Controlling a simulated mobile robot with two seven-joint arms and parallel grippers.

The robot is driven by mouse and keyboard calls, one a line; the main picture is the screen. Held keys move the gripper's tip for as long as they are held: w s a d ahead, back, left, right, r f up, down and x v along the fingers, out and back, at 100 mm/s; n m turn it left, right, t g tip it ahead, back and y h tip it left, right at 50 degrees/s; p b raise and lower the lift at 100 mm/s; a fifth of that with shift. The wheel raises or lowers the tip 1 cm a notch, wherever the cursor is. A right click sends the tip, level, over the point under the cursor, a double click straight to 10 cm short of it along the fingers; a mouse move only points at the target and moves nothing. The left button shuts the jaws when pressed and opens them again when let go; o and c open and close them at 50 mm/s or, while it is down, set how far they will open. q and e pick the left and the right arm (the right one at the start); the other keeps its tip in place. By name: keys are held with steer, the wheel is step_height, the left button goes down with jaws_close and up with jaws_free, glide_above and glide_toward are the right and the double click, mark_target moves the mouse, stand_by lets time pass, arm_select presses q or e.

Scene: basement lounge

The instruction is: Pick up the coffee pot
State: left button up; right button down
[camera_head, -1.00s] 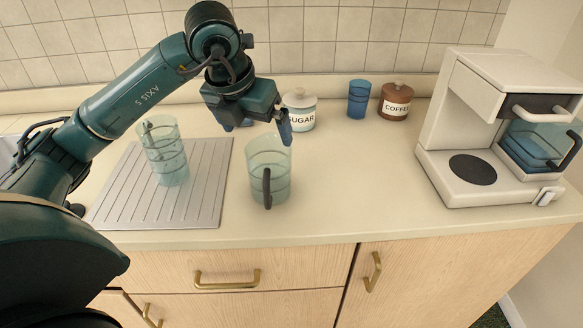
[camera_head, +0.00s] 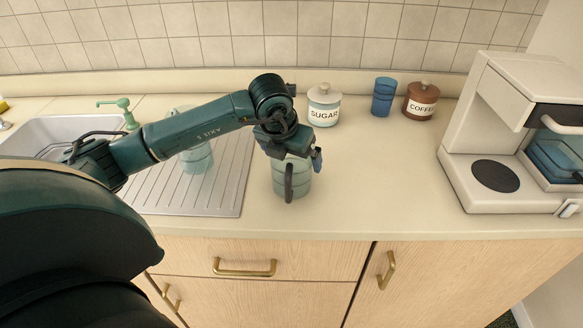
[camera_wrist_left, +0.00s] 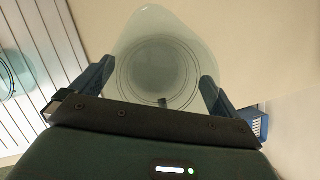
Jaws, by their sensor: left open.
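A clear glass pot (camera_head: 293,186) with a dark handle stands upright on the counter, right of the drainboard. My left gripper (camera_head: 291,157) is open just above it, hiding its rim in the head view. In the left wrist view I look down into the round glass pot (camera_wrist_left: 158,72); the open left gripper (camera_wrist_left: 157,76) has one finger on each side of it. Whether the fingers touch the glass I cannot tell. A second glass vessel (camera_head: 196,158) stands on the drainboard, partly behind my left arm. My right gripper is out of view.
A coffee maker (camera_head: 478,190) with a blue-tinted pot inside stands at the right. A sugar jar (camera_head: 323,108), a blue cup (camera_head: 383,97) and a coffee jar (camera_head: 420,101) line the back. The ridged drainboard (camera_head: 222,195) adjoins the sink (camera_head: 48,133). The counter between pot and coffee maker is clear.

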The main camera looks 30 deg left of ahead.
arm_select(q)
steer(key=shift+f, duration=0.15)
steer(key=c, duration=0.9)
